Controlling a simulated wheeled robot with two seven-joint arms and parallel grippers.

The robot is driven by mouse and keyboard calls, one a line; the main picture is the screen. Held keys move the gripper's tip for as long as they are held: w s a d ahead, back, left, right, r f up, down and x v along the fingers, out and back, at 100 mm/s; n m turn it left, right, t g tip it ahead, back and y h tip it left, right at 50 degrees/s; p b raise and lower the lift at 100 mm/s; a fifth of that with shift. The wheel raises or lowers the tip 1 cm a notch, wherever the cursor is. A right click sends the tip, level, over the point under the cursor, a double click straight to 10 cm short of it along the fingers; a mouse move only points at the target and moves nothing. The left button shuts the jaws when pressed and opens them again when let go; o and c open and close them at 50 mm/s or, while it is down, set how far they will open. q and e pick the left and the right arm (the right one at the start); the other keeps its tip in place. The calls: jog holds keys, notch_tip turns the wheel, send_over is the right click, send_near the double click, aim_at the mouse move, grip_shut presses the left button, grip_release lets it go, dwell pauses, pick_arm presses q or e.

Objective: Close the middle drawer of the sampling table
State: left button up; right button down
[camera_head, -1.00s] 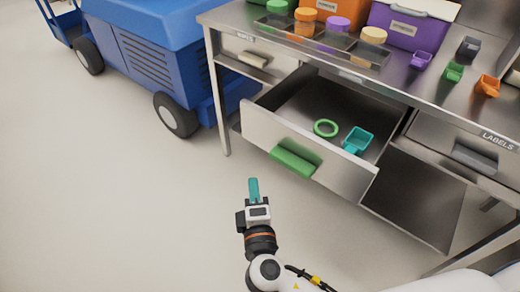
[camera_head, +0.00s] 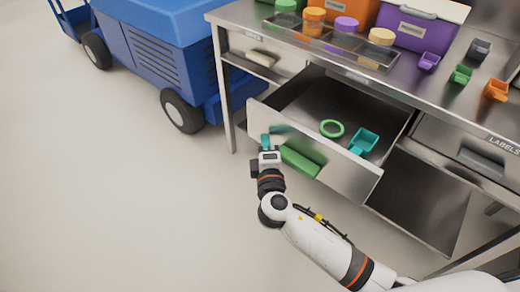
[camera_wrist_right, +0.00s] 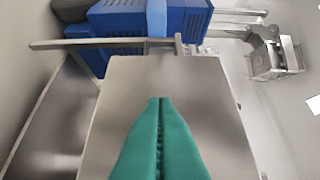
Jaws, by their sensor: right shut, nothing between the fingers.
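The middle drawer (camera_head: 352,180) of the sampling table (camera_head: 390,84) stands pulled out, with a green handle (camera_head: 302,161) on its front. A green ring (camera_head: 331,128) and a teal scoop (camera_head: 363,141) lie inside it. My right gripper (camera_head: 265,141) is shut and empty, at the left part of the drawer front, just left of the handle. In the right wrist view its teal fingers (camera_wrist_right: 158,135) are pressed together before a grey metal panel (camera_wrist_right: 195,90). I cannot tell whether the fingertips touch the drawer. My left gripper is not in view.
A closed drawer with a pale handle (camera_head: 262,58) is at the left, and a LABELS drawer (camera_head: 470,150) at the right. Jars, bins and small scoops stand on the tabletop. A blue wheeled machine (camera_head: 165,60) is at the left. The floor (camera_head: 130,210) in front is clear.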

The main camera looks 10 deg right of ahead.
aim_at(325, 100)
jog(key=shift+w+d, duration=0.1)
dwell(0.3)
